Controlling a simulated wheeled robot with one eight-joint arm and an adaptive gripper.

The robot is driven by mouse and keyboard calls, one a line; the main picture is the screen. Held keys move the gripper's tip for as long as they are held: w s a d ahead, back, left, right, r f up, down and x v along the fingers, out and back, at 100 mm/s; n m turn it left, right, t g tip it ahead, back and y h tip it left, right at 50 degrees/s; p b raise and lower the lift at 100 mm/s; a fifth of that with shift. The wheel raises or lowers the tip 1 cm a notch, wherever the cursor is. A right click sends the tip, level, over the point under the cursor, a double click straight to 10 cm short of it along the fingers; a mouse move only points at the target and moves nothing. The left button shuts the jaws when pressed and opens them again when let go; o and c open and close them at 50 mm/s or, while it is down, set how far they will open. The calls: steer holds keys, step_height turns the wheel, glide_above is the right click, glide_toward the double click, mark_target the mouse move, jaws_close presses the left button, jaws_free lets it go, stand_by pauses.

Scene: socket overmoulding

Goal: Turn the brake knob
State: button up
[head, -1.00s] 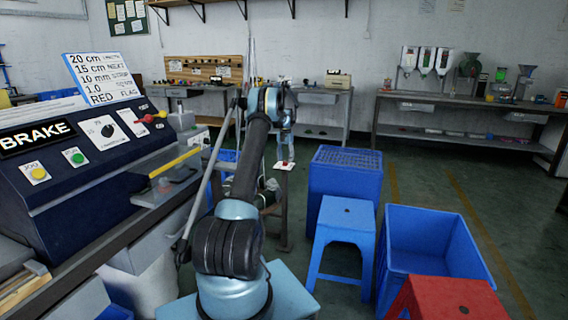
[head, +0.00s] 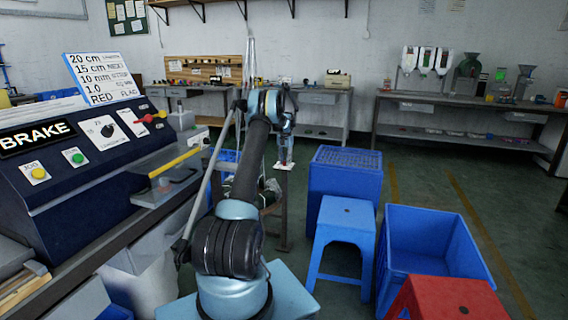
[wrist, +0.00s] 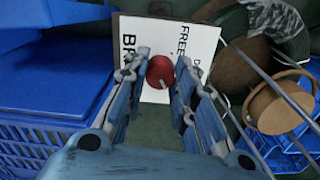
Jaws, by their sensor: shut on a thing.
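The round red brake knob (wrist: 160,72) sits on a white card (wrist: 205,42) in the wrist view. The card has black lettering with "FREE" and part of a word starting "BR". My gripper (wrist: 163,62) points down at the card, with one finger on each side of the knob, and is shut on it. In the head view my gripper (head: 285,158) is low over the white card (head: 281,167), and the knob is too small to tell.
Blue crates and a blue stool (head: 345,225) stand right of my arm. The console with a BRAKE sign (head: 35,137) is at the left. A wooden spool (wrist: 280,105) and a coil (wrist: 275,22) lie right of the card.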

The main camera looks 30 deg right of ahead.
steer(key=shift+n, duration=0.3)
steer(key=n, duration=1.1)
stand_by(0.4)
steer(key=o, duration=1.1)
steer(key=shift+r, duration=0.15)
step_height(320, 180, up, 12)
steer(key=shift+f, duration=0.15)
